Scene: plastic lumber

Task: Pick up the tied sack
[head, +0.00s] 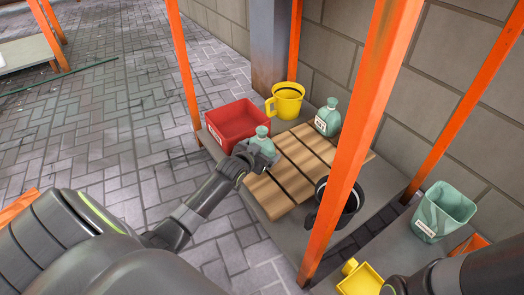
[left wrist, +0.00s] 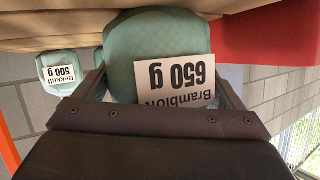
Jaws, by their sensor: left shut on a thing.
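My left gripper (head: 256,157) is shut on a teal tied sack (head: 263,141) at the left edge of the wooden slats, beside the red bin. In the left wrist view the sack (left wrist: 160,50) sits between the two fingers, upside down in the picture, with a white label reading 650 g and a name starting "Bramblo". A second teal tied sack (head: 328,118) stands upright on the far right of the slats. In the left wrist view this sack (left wrist: 60,72) has a label reading "Bekkull 500 g". I cannot tell whether the held sack still touches the slats.
The slats (head: 290,170) lie on a grey shelf with orange posts (head: 345,150). A red bin (head: 235,122), a yellow mug (head: 287,100) and a black mug (head: 340,205) stand around them. A green bin (head: 442,212) and a yellow container (head: 360,278) are at the right.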

